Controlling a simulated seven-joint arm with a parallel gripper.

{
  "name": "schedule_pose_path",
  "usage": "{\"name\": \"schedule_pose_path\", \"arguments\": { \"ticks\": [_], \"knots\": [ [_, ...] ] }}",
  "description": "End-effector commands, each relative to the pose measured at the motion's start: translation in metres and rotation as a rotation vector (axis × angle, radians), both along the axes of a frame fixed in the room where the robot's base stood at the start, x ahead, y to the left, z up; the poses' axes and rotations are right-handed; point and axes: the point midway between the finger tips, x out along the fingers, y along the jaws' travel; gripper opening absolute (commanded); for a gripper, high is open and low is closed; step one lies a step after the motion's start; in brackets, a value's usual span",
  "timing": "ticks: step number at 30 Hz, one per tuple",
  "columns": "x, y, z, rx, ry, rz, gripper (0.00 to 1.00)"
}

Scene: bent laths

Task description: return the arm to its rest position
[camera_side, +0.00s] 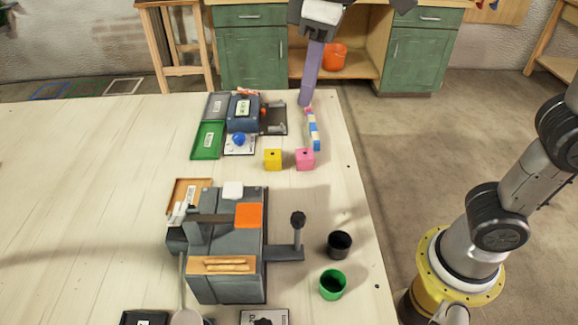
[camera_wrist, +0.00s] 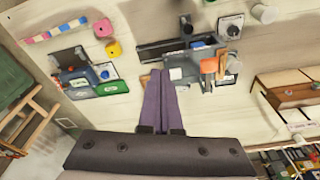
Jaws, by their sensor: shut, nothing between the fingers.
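My gripper (camera_side: 305,102) hangs above the far right end of the table in the side view, with its long purple fingers pointing down. In the wrist view the fingers (camera_wrist: 160,74) lie together, shut and empty. A striped lath (camera_side: 314,130) in pink, blue and white is below and near the fingertips in the side view. The lath (camera_wrist: 56,30) is well apart from the fingers at the upper left of the wrist view. A yellow block (camera_side: 272,160) and a pink block (camera_side: 305,159) stand near its front end.
A blue-grey device (camera_side: 243,114) and a green tray (camera_side: 207,141) are left of the lath. A large grey machine (camera_side: 226,275) with a black-knobbed lever (camera_side: 298,221) stands nearer. A black cup (camera_side: 340,245) and green cup (camera_side: 333,285) are near the right edge. The table's left side is clear.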

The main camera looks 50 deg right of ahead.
Motion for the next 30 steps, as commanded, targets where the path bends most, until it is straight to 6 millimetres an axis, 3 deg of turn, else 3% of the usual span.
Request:
{"name": "schedule_pose_path", "arguments": {
  "ticks": [1, 6, 12, 16, 21, 30],
  "knots": [
    [-0.011, -0.029, 0.003, 0.015, -0.029, -0.066, 0.00],
    [-0.054, -0.097, -0.010, 0.049, -0.131, -0.253, 0.00],
    [-0.106, -0.141, -0.054, 0.067, -0.244, -0.425, 0.00],
    [-0.126, -0.152, -0.086, 0.071, -0.289, -0.478, 0.00],
    [-0.132, -0.152, -0.116, 0.073, -0.298, -0.480, 0.00],
    [-0.126, -0.152, -0.114, 0.080, -0.326, -0.478, 0.00]
  ]
}}
